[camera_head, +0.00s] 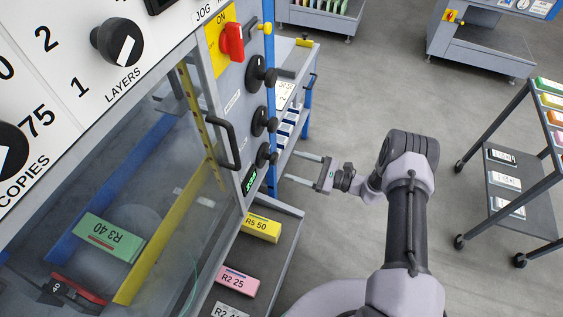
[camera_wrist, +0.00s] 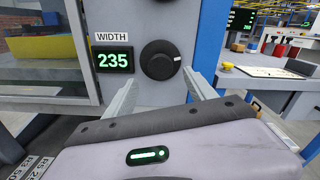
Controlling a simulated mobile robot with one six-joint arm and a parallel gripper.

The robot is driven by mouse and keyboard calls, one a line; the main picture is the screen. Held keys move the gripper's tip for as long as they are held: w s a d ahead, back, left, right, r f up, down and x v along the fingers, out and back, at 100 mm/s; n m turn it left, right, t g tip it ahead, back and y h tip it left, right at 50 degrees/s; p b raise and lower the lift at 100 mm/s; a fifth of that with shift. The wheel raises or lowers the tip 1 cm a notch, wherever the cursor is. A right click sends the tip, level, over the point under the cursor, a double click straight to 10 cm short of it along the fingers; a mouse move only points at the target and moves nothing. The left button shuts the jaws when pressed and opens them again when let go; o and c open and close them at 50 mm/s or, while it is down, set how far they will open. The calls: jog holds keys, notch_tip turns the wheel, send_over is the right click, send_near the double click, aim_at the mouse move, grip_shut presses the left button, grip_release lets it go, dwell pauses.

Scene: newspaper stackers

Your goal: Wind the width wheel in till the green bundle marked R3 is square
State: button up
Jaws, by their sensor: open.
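The green bundle marked R3 (camera_head: 112,238) lies behind the clear panel, between a blue guide (camera_head: 118,185) and a yellow guide (camera_head: 155,245). I cannot tell whether it touches either guide or sits fully square. The width wheel is the lowest black knob (camera_head: 265,156) on the grey panel. In the wrist view the wheel (camera_wrist: 160,60) has a white mark at its right side, beside a display (camera_wrist: 115,60) reading WIDTH 235. My gripper (camera_head: 289,167) is open and empty, facing the wheel and apart from it. Its fingers (camera_wrist: 163,83) show below the wheel, one to each side.
Two more black knobs and a red switch (camera_head: 232,42) sit above the wheel. A black handle (camera_head: 222,143) stands out to its left. Yellow (camera_head: 260,227) and pink (camera_head: 237,281) bundles lie on a shelf below. A trolley (camera_head: 520,190) stands right; floor between is clear.

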aim_at(269, 157)
jog(key=x, duration=0.5)
jog(key=shift+w+a+b, duration=0.15)
jog(key=shift+a+b, duration=0.1)
jog(key=shift+b, duration=0.15)
jog(key=c, duration=1.4)
jog(key=shift+m, duration=0.3)
